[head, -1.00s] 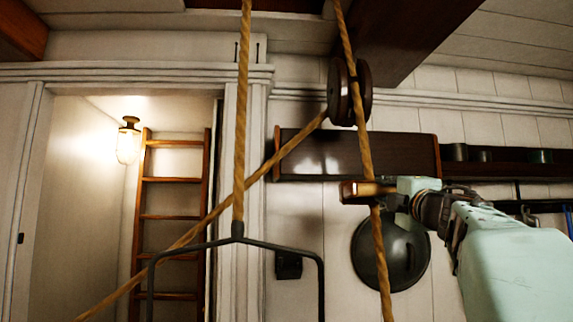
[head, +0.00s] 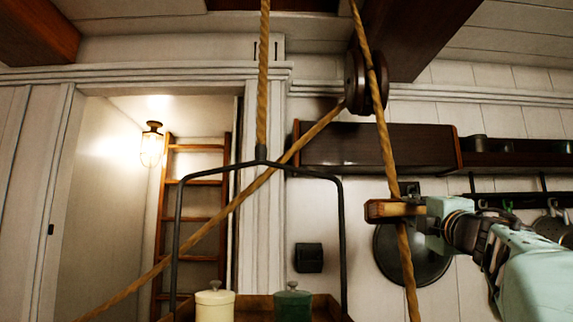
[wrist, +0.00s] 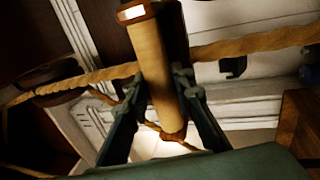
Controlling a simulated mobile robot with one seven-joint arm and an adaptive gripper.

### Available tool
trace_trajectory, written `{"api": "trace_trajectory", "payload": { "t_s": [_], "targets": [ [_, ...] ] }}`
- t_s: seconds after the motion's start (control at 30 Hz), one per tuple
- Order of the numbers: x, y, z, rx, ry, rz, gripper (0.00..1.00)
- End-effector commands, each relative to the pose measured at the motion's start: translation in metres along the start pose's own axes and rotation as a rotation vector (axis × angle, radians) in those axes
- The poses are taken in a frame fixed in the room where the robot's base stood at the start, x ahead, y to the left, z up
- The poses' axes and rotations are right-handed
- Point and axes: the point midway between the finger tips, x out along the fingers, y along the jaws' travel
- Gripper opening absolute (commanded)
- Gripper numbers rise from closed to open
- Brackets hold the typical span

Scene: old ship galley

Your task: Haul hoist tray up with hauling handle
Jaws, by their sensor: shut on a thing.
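The wooden hauling handle (head: 391,209) is a short bar on the hauling rope (head: 388,140). My gripper (head: 432,212) is shut on the handle at its right end. In the wrist view the handle (wrist: 155,75) lies between the two dark fingers (wrist: 155,110). The hoist tray (head: 250,303) shows its wooden rim at the bottom edge of the head view, hanging from a dark metal frame (head: 343,235) on a thick rope (head: 263,80). A cream canister (head: 214,306) and a green canister (head: 293,305) stand in it. The tray's lower part is out of view.
A wooden pulley (head: 357,82) hangs from the ceiling beam, and a slanting rope (head: 215,221) runs from it to the lower left. A dark cabinet (head: 378,147) and a round pan (head: 383,262) are on the wall behind the handle. A ladder (head: 195,217) stands in the doorway.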

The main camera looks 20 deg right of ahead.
Motion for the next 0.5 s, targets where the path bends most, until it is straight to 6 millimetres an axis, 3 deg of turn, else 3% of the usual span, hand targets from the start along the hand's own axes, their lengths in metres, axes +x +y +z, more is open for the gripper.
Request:
{"api": "trace_trajectory", "payload": {
  "t_s": [0.03, 0.5],
  "targets": [
    [-0.005, -0.026, 0.002, 0.002, -0.001, -0.015, 0.0],
    [-0.032, -0.104, 0.007, 0.001, -0.001, -0.015, 0.0]
  ]
}}
